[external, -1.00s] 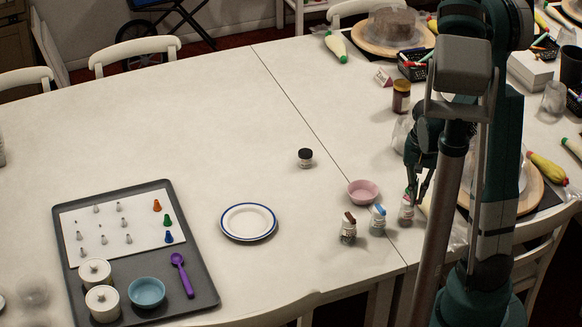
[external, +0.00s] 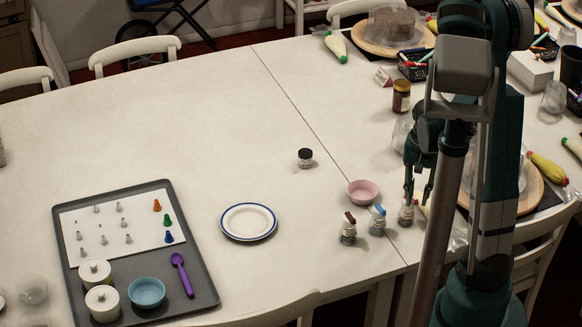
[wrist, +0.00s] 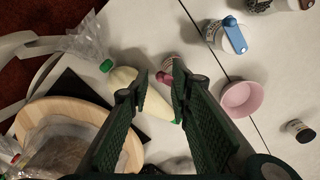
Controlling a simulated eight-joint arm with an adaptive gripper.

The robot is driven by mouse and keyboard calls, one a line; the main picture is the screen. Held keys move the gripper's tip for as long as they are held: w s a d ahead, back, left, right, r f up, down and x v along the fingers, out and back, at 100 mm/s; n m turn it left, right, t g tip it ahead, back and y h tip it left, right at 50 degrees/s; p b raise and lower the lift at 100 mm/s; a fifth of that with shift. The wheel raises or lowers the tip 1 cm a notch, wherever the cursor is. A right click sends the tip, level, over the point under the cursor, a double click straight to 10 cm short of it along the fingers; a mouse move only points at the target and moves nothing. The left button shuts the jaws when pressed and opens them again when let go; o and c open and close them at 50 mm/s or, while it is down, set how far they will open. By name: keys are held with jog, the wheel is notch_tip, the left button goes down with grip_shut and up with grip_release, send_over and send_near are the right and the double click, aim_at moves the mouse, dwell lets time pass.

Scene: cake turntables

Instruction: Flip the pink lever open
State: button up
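The jar with the pink lever (external: 406,215) stands right of two similar jars in the external view, directly below my gripper (external: 415,190). In the wrist view the pink lever (wrist: 168,66) shows just beyond the fingertips, partly covered by the right finger. My gripper (wrist: 159,88) has a gap between its fingertips with nothing held in it. I cannot tell whether a finger touches the lever, or how far the lever is raised.
A jar with a blue lever (external: 378,220) and one with a brown lever (external: 348,228) stand to the left. A pink bowl (external: 363,192) is close behind them. A wooden board (wrist: 70,120) and a pale piping bag (wrist: 150,100) lie near the gripper.

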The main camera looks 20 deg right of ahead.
jog(key=shift+r, duration=0.15)
notch_tip(320, 180, up, 12)
dwell(1.2)
jog(key=shift+a+f, duration=0.15)
jog(key=shift+f, duration=0.05)
grip_shut()
jog(key=a+f+n+h, duration=0.1)
jog(key=a+n, duration=0.3)
jog(key=n, duration=0.5)
jog(key=s+a+f+n+h, duration=0.1)
jog(key=a+n, duration=0.2)
jog(key=n, duration=0.7)
jog(key=s+a+f+n+t+h+p, duration=0.1)
jog(key=a+n, duration=0.3)
jog(key=n, duration=0.5)
jog(key=shift+s+a+f+n+h, duration=0.2)
jog(key=shift+a+n+h, duration=0.15)
jog(key=shift+h, duration=0.15)
